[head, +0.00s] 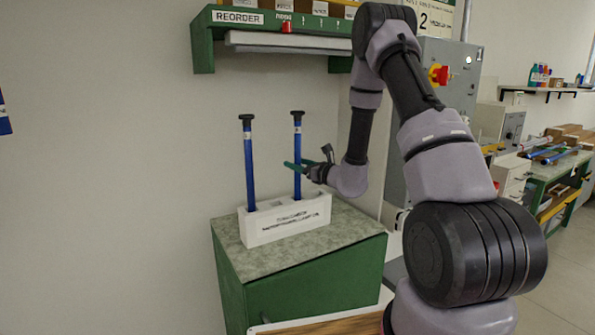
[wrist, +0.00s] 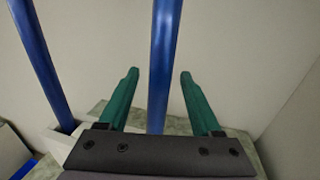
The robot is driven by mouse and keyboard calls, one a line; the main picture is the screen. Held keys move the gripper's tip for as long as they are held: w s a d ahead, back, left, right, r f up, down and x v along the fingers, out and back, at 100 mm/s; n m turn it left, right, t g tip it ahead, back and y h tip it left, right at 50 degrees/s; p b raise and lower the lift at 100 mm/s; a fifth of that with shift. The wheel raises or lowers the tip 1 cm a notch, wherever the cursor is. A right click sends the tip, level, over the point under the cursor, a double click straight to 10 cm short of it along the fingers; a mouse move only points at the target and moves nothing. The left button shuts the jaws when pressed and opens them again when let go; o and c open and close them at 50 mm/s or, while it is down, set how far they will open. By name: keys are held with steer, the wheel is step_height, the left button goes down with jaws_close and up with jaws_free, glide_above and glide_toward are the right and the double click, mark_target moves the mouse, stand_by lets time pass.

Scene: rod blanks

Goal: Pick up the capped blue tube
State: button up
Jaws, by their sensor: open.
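Two blue tubes with black caps stand upright in a white block holder (head: 285,222) with printed text on its front. The left tube (head: 249,170) is clear of my gripper. The right tube (head: 297,150) stands at my gripper (head: 292,164). In the wrist view, the right tube (wrist: 163,60) passes between the two green fingers of my open gripper (wrist: 160,75), with a gap on each side. The left tube (wrist: 40,60) is outside the fingers, to the left. The caps are out of the wrist view.
The holder stands on a green cabinet (head: 315,285) with a speckled top, against a wall. A green shelf (head: 203,45) marked REORDER hangs above. A grey electrical box (head: 455,75) is behind my arm. A workbench (head: 560,168) is at the far right.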

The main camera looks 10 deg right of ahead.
steer(key=shift+x, duration=1.55)
jaws_close()
steer(key=shift+s+r, duration=0.1)
